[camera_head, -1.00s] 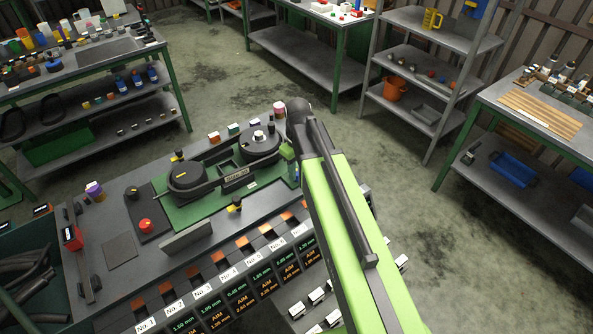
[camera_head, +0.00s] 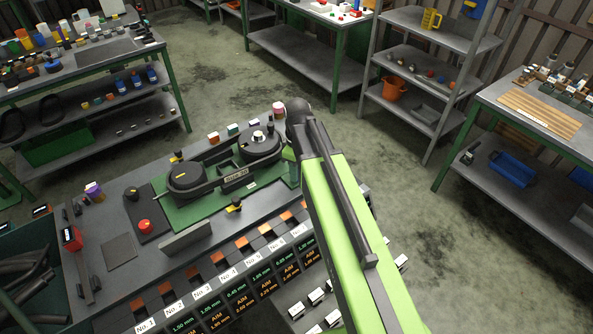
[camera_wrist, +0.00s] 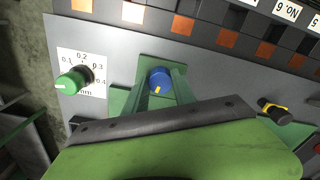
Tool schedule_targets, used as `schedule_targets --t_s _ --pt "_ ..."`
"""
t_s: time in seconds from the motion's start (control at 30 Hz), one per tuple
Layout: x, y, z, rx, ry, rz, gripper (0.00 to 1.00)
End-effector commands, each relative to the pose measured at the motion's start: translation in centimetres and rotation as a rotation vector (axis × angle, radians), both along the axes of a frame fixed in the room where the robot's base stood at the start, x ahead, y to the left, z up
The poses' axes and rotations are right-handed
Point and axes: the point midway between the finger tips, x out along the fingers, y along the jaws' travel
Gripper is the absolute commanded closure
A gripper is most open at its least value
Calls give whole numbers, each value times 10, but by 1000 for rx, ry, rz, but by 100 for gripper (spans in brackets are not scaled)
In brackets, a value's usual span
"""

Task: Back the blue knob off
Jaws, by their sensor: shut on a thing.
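In the head view my arm hides the knob and most of my gripper; only a small green part shows beside the arm's end.
A green knob (camera_wrist: 72,82) on a white millimetre scale stands left of the blue knob. A black-and-yellow knob (camera_wrist: 272,110) is to the right. Numbered slots (camera_head: 218,275) line the bench front. The disperser's black drums (camera_head: 187,177) stand left of my arm.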

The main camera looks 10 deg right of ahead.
Motion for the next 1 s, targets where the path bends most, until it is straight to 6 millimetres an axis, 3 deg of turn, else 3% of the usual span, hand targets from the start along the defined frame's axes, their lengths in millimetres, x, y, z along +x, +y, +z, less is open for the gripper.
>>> schedule_targets --t_s 0.13,0.17,0.3,0.73,1.0 --pt "-1 1 0 3 2 0 100" --pt "-1 1 0 3 2 0 66" --pt "0 1 0 2 1 0 48" --pt "0 1 8 1 0 -1 47" --pt "0 1 55 1 0 -1 47"
